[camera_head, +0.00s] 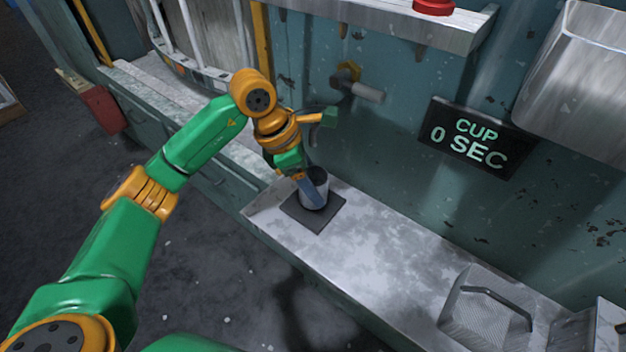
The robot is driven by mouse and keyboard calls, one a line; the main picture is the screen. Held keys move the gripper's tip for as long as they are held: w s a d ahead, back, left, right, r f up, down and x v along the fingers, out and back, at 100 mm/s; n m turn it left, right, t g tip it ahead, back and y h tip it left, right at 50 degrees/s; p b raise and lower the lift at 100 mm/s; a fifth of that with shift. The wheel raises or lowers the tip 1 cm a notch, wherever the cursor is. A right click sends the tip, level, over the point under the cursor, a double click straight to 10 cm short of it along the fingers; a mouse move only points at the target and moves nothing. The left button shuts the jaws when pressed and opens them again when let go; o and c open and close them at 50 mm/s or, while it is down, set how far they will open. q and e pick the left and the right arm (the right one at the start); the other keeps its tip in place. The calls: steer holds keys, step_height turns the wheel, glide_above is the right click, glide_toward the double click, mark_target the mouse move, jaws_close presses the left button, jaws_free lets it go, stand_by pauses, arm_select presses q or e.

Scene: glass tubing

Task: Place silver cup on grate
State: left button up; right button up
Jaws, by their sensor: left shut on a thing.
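The silver cup (317,201) is upright on or just over the dark square grate (327,214), on the left part of the metal counter. My left gripper (309,187) is shut on the cup, reaching it from the upper left at the rim. One finger shows against the cup's near side. I cannot tell whether the cup's base touches the grate. My right gripper is not in view.
A pipe spout (366,92) sticks out from the wall above the grate. A sign (478,138) reads "CUP 0 SEC". A ribbed metal box (484,312) stands on the counter at lower right. The counter's middle (400,255) is clear. A red button (433,6) sits on the shelf above.

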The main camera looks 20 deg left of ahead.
arm_select(q)
steer(key=shift+f, duration=0.2)
steer(key=o, duration=1.4)
steer(key=shift+o, duration=0.2)
steer(key=shift+r, duration=0.1)
steer(key=shift+r+p, duration=0.3)
steer(key=v, duration=1.2)
steer(key=shift+r, duration=0.25)
